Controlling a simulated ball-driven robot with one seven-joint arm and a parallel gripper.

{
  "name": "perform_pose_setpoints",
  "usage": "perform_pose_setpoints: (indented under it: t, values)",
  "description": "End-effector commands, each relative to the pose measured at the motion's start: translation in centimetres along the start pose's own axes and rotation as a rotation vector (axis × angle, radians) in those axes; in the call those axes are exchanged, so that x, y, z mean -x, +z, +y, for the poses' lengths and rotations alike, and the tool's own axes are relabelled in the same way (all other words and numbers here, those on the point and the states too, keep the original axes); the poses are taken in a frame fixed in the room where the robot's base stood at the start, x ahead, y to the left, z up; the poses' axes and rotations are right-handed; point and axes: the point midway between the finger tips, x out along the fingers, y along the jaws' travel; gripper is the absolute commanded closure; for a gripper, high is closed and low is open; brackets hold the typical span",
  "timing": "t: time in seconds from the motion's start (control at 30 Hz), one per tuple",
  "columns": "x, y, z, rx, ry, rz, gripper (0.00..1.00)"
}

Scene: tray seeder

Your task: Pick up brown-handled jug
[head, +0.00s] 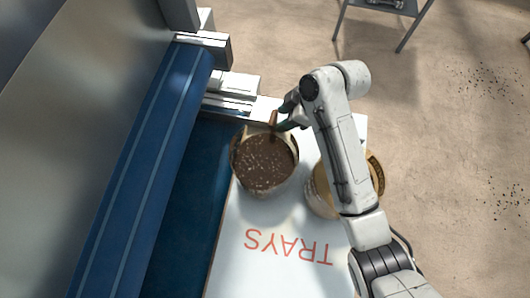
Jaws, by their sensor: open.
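The brown-handled jug (265,164) stands on the white TRAYS surface, near its far left edge. It is filled with a dark brown, speckled material. Its brown handle (273,121) points to the far side, away from me. My gripper (280,116) is open at the handle, coming from the right. The fingers are small and dark here, and I cannot tell whether the handle is between them or whether they touch it.
A second container (321,192) with a tan rim or handle on its right stands to the right, partly hidden by my arm. A blue conveyor belt (150,165) runs along the left. The white surface (245,268) is clear at the front. A grey stand is at the back right.

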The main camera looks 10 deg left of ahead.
Motion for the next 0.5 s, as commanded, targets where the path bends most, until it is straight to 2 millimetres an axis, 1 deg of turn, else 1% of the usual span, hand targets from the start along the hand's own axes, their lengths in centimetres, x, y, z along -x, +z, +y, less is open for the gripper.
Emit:
perform_pose_setpoints:
  t: [0.1,0.2,0.33,0.5]
  values:
    - [-1.7,0.1,-0.3,-0.001,-0.004,-0.002,0.52]
    - [-2.9,0.1,-0.2,0.000,-0.002,-0.001,0.52]
    - [-3.6,0.2,-0.2,0.000,-0.001,-0.001,0.52]
    - [-3.7,0.2,-0.2,0.000,0.000,0.000,0.52]
